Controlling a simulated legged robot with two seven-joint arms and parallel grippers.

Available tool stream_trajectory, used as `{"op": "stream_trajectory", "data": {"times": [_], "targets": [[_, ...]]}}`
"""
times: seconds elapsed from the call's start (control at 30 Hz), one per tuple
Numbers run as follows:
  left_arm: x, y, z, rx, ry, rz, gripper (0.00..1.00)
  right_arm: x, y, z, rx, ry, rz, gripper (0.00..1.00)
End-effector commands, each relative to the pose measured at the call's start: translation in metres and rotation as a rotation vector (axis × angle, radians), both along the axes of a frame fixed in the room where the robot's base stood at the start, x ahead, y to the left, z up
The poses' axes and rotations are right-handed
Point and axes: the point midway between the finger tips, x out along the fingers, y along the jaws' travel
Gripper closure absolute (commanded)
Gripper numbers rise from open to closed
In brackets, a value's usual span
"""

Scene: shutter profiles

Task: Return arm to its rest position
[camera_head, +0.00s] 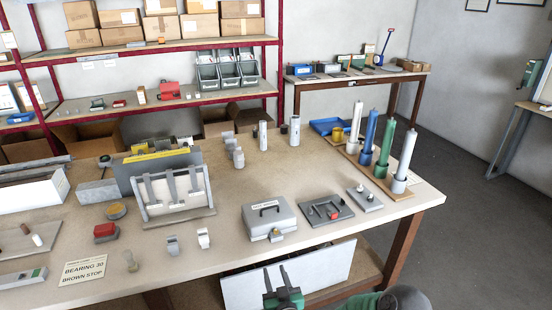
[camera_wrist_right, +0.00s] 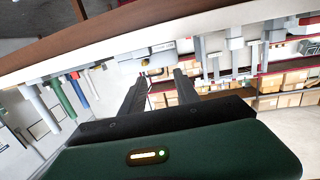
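My right gripper (camera_head: 276,273) is at the bottom middle of the head view, in front of the table's front edge. Its green body and part of my right arm show at the bottom. In the right wrist view the gripper's two dark fingers (camera_wrist_right: 160,78) stand apart with nothing held between them. My left gripper and arm are not in the head view.
The workbench (camera_head: 225,245) holds a grey case (camera_head: 269,218), a dark tray (camera_head: 326,211), a profile stand (camera_head: 172,190) and a sign (camera_head: 83,270). Coloured upright tubes (camera_head: 386,142) stand at right. A white panel (camera_head: 290,280) is below the tabletop. Floor at right is clear.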

Motion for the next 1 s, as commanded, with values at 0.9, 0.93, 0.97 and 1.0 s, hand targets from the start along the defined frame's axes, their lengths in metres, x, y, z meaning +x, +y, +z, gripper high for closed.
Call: {"op": "stream_trajectory", "data": {"times": [0.9, 0.93, 0.97, 1.0], "targets": [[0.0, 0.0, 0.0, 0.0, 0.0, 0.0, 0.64, -0.302, -0.196, 0.063, -0.142, 1.235, -0.196, 0.62], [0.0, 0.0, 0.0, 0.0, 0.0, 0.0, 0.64, -0.302, -0.196, 0.063, -0.142, 1.235, -0.195, 0.62], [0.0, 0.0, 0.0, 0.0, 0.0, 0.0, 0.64, -0.301, -0.196, 0.063, -0.143, 1.234, -0.195, 0.62], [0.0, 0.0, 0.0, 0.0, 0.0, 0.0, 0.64, -0.301, -0.196, 0.063, -0.143, 1.233, -0.195, 0.62]]}}
